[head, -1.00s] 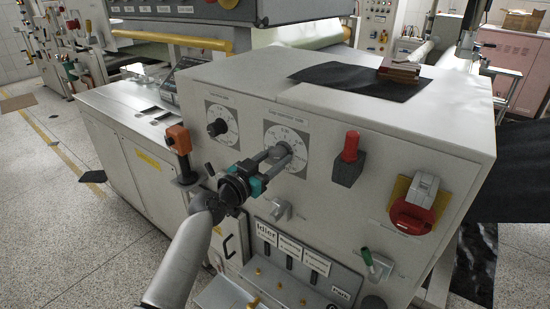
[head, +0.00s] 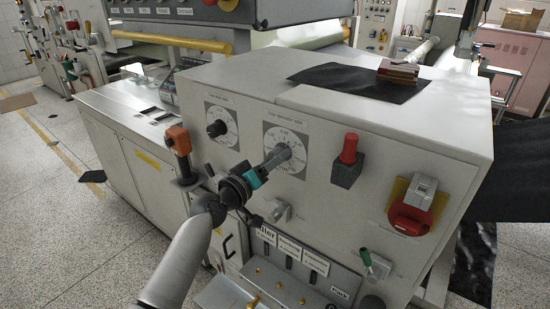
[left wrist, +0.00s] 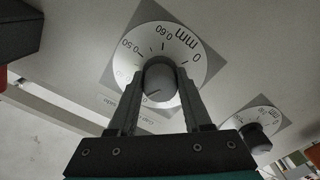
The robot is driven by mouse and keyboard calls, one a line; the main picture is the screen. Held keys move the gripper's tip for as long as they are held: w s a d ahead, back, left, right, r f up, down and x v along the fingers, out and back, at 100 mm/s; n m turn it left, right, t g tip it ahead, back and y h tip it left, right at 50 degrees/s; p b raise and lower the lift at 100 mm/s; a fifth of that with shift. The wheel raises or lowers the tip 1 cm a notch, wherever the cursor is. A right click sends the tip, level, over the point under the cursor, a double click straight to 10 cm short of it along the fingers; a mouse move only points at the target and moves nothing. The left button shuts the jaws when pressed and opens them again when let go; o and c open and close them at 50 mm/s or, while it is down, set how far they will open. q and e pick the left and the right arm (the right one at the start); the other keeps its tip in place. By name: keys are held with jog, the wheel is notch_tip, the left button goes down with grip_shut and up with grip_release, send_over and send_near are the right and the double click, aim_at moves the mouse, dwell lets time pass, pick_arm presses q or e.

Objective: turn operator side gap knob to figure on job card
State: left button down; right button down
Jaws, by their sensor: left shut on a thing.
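The operator side gap knob (head: 283,154) is a grey knob on a white dial (head: 299,137), on the sloping front of a grey machine housing. My left gripper (head: 279,158) reaches it from the lower left. In the left wrist view the gripper (left wrist: 160,92) has one finger on each side of the knob (left wrist: 159,85), shut on it. The dial there (left wrist: 186,63) shows 0, 0.50, 0.60 and mm; the rest of its scale is partly hidden. I cannot make out a job card or its figure. My right gripper is not in view.
A second dial with a black knob (head: 217,128) is just left. An orange-topped handle (head: 179,140), a red-topped block (head: 348,160) and a red switch (head: 412,205) stick out around. Levers with label cards (head: 290,249) sit below. A black sheet (head: 357,81) lies on top.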

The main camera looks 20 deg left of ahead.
pick_arm(q)
jog(key=n+p, duration=0.1)
jog(key=n, duration=0.3)
jog(key=shift+r+n, duration=0.15)
jog(key=shift+n, duration=0.25)
jog(key=n+p, duration=0.1)
jog(key=n, duration=0.3)
jog(key=shift+n, duration=0.3)
jog(key=shift+c, duration=1.7)
grip_release()
jog(key=shift+s, duration=0.15)
jog(key=v, duration=1.5)
